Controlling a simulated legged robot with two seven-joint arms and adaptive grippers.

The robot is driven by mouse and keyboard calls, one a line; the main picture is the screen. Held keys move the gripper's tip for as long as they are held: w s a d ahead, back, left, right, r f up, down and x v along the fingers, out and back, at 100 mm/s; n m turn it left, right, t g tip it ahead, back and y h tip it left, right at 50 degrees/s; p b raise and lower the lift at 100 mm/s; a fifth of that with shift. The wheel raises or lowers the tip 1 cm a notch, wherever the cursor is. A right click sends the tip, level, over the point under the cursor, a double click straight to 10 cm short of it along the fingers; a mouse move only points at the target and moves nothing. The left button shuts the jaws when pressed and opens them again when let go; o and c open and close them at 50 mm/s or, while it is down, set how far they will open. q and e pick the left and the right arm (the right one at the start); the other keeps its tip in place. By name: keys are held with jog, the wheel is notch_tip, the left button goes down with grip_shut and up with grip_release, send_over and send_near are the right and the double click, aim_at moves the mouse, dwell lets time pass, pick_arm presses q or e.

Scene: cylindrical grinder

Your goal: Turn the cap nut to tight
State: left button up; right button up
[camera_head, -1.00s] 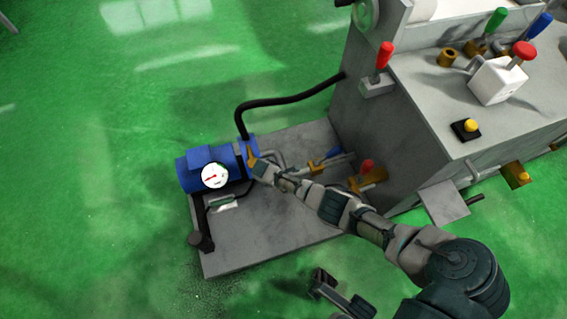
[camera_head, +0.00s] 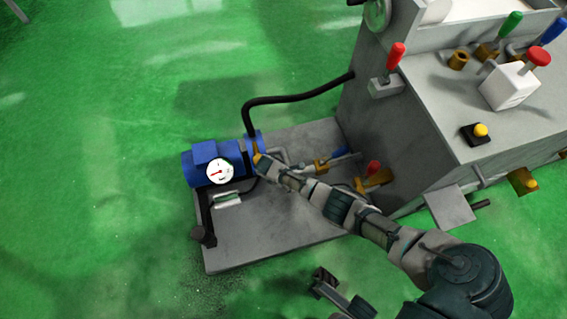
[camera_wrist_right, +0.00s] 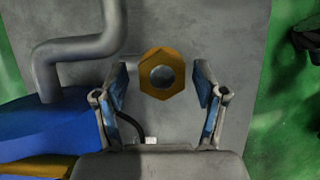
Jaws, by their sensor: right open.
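The cap nut (camera_wrist_right: 161,75) is a brass hexagon with a dark round centre, in the upper middle of the right wrist view. It is seen end-on, between and slightly beyond the two fingertips of my right gripper (camera_wrist_right: 162,84). The fingers are open, one on each side, with gaps showing. In the head view my right gripper (camera_head: 268,166) reaches in from the lower right to the end of the blue pump (camera_head: 206,163). The nut cannot be made out there.
A grey pipe (camera_wrist_right: 75,48) bends close to the left finger. The pump has a white gauge (camera_head: 219,172) and sits on a grey plate (camera_head: 275,232). Red and blue levers stand right of it. The grey machine (camera_head: 430,125) rises at right; green floor lies open at left.

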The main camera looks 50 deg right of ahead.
jog(key=v, duration=1.1)
jog(key=shift+w+r, duration=0.1)
jog(key=shift+w, duration=0.05)
